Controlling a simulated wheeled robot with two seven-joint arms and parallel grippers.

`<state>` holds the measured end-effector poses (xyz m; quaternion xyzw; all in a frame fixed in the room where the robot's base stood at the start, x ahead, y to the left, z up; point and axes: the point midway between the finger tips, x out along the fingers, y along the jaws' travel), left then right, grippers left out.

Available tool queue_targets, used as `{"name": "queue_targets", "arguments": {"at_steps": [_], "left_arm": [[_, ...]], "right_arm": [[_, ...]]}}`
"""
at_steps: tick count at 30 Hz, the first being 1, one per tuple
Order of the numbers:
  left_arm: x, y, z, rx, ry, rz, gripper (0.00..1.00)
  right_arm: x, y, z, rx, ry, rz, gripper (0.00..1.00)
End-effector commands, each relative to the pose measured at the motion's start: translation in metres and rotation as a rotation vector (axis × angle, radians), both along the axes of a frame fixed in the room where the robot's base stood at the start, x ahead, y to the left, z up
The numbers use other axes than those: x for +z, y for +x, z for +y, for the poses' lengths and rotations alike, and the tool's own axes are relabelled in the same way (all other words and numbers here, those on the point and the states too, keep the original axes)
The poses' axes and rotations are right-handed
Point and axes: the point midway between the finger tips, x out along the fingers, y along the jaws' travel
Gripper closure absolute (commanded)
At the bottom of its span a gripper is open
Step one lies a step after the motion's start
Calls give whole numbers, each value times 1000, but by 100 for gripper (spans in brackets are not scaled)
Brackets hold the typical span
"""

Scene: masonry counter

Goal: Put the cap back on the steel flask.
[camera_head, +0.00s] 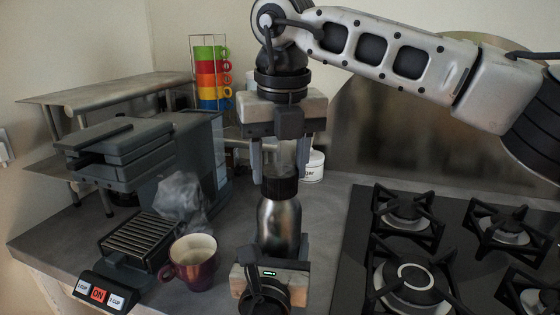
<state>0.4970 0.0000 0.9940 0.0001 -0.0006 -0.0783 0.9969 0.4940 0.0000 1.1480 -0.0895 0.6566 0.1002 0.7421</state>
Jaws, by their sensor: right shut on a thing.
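The steel flask (279,222) stands upright at the centre, shiny, with a dark ring at its top.
A gas hob (440,250) is at right. A white sugar jar (314,167) and a rack of coloured mugs (212,78) stand behind.

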Motion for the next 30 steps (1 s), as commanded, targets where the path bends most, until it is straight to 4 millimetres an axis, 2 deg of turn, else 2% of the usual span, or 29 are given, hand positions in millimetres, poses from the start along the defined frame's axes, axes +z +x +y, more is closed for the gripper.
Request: {"name": "queue_targets", "arguments": {"at_steps": [21,25,30], "left_arm": [[-1,0,0,0,2,4,100],[-2,0,0,0,2,4,100],[-2,0,0,0,2,4,100]], "right_arm": [[0,2,3,-1923,1,-1,73],[0,2,2,-2134,1,-1,73],[0,2,2,-2223,1,-2,73]]}}
